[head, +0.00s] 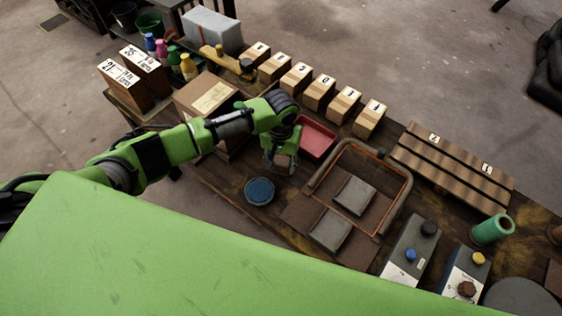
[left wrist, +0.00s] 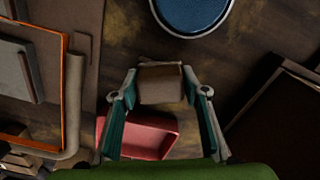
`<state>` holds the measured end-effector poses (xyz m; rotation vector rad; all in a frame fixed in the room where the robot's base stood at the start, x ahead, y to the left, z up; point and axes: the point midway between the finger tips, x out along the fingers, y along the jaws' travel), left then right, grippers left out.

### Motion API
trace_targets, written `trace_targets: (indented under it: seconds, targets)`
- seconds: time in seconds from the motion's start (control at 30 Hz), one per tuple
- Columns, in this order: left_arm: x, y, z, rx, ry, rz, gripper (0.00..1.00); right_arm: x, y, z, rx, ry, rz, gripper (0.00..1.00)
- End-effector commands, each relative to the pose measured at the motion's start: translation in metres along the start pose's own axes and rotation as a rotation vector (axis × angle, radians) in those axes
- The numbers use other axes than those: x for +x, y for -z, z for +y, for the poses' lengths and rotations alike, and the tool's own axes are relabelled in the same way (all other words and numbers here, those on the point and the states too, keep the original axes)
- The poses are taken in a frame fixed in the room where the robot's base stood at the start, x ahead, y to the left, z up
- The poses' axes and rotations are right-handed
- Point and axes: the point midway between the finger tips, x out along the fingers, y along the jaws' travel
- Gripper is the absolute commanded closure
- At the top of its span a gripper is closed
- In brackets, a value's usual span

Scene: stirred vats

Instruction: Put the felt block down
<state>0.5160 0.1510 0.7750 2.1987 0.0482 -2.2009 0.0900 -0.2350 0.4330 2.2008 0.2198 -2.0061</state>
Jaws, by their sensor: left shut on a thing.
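My left gripper (head: 279,166) is shut on the felt block (left wrist: 161,85), a small brown block gripped between the two green fingers. In the head view the block (head: 284,161) is mostly hidden by the fingers. The gripper hangs over the dark wooden bench, between the blue round dish (head: 259,191) and the red tray (head: 318,136). In the left wrist view the red tray (left wrist: 157,136) lies below and behind the fingers. I cannot tell whether the block touches the bench. My right gripper is in neither view.
A frame with an orange inner rim (head: 408,185) stands right of the gripper, with grey pads (head: 354,196) in and beside it. A cardboard box (head: 202,95) stands left. Control boxes (head: 409,248) sit at right.

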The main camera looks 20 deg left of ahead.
Motion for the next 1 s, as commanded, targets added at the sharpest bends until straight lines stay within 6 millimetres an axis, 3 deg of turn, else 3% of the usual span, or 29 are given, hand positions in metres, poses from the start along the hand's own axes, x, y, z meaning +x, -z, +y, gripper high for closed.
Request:
trace_targets:
  seconds: [0.07, 0.1, 0.13, 0.17, 0.47, 0.63, 1.0]
  targets:
    - [0.002, 0.0, 0.0, -0.001, -0.001, 0.0, 0.76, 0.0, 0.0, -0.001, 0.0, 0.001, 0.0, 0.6]
    - [0.002, 0.0, 0.0, -0.001, 0.0, 0.0, 0.51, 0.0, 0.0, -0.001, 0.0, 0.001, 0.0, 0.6]
    - [0.002, 0.0, 0.0, -0.001, 0.0, 0.0, 0.43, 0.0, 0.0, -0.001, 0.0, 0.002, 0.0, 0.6]
    - [0.002, 0.0, 0.0, 0.0, 0.0, 0.0, 0.42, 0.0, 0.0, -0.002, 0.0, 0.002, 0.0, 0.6]
    - [0.002, 0.0, 0.0, 0.0, 0.0, 0.001, 0.42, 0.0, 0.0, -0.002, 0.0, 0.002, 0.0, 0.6]
    - [-0.011, 0.001, 0.0, 0.001, -0.001, 0.003, 0.42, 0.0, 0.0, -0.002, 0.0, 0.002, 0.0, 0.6]
    - [-0.088, 0.002, 0.001, 0.0, -0.003, 0.005, 0.42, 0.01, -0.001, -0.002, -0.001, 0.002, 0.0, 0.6]
